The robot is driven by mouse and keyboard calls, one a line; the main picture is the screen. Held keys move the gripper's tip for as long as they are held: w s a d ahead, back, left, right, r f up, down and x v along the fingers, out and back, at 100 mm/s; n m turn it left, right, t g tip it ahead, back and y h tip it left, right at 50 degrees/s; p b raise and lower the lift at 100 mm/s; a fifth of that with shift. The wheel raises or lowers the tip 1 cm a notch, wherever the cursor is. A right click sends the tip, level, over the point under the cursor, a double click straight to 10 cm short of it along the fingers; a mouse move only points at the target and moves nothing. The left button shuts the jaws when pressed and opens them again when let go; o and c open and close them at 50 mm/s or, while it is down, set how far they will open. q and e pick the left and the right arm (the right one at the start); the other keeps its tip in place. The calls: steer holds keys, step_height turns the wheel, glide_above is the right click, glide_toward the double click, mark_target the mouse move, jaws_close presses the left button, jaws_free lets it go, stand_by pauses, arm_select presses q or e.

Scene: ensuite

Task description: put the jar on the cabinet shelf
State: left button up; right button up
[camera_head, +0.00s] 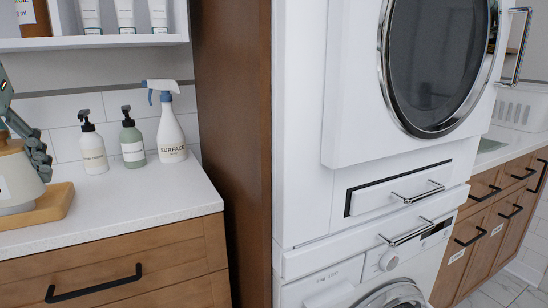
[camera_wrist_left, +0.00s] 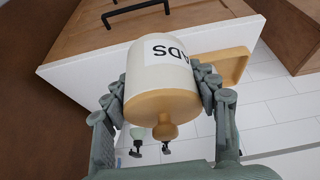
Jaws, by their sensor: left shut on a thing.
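The jar (camera_head: 18,184) is white with a wooden lid and stands upright at the left edge of the head view, partly cut off. My left gripper (camera_wrist_left: 160,82) is shut on the jar, with fingers on both sides below its knobbed lid. The jar's white body (camera_wrist_left: 160,62) carries a label with dark letters. A wooden tray (camera_head: 58,204) lies on the counter beneath the jar; I cannot tell whether they touch. The white cabinet shelf (camera_head: 125,41) is at the upper left, holding several white tubes. My right gripper is not in view.
A spray bottle (camera_head: 171,130), a green pump bottle (camera_head: 132,143) and a white pump bottle (camera_head: 92,150) stand at the back of the white counter (camera_head: 140,205). A tall brown panel (camera_head: 235,120) and the stacked white machines bound the counter on the right. The front counter is clear.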

arm_select(q)
steer(key=shift+s, duration=0.2)
steer(key=shift+w+d, duration=0.1)
steer(key=shift+d, duration=0.2)
steer(key=w+d+f+m+h, duration=0.1)
steer(key=w+d+f+m, duration=0.1)
steer(key=d, duration=0.5)
steer(key=w+d+f+m, duration=0.2)
steer(key=w+d+f, duration=0.3)
steer(key=w+d, duration=0.1)
steer(key=w+d+f+m+h, duration=0.1)
steer(key=w+d+f, duration=0.3)
steer(key=d, duration=0.4)
steer(key=shift+w+f+m+t+h, duration=0.3)
steer(key=shift+m+t, duration=0.1)
steer(key=shift+m, duration=0.3)
steer(key=shift+a+r, duration=0.1)
steer(key=shift+a, duration=0.05)
